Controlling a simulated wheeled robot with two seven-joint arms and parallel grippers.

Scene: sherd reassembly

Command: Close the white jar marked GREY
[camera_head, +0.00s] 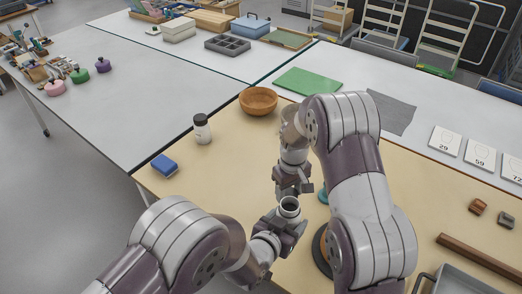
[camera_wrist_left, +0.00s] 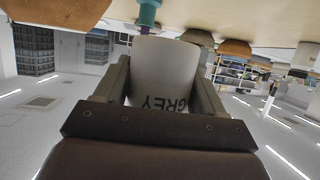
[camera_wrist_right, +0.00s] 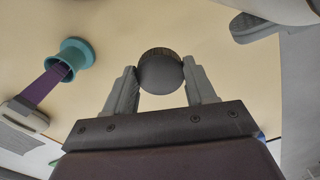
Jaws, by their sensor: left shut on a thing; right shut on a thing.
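The white jar marked GREY (camera_wrist_left: 165,75) is gripped between the fingers of my left gripper (camera_wrist_left: 165,90); its lettering appears upside down in the left wrist view. In the head view the jar (camera_head: 289,204) shows an open, dark mouth facing up. My right gripper (camera_wrist_right: 161,78) is shut on a round dark grey lid (camera_wrist_right: 160,74) with a ridged edge. In the head view the right gripper (camera_head: 292,192) is just above and behind the jar's mouth, apart from it; the lid is hidden there.
A teal flared holder (camera_wrist_right: 75,54) with a purple-handled tool stands near my right gripper. A grey tray (camera_head: 455,285) is at the front right.

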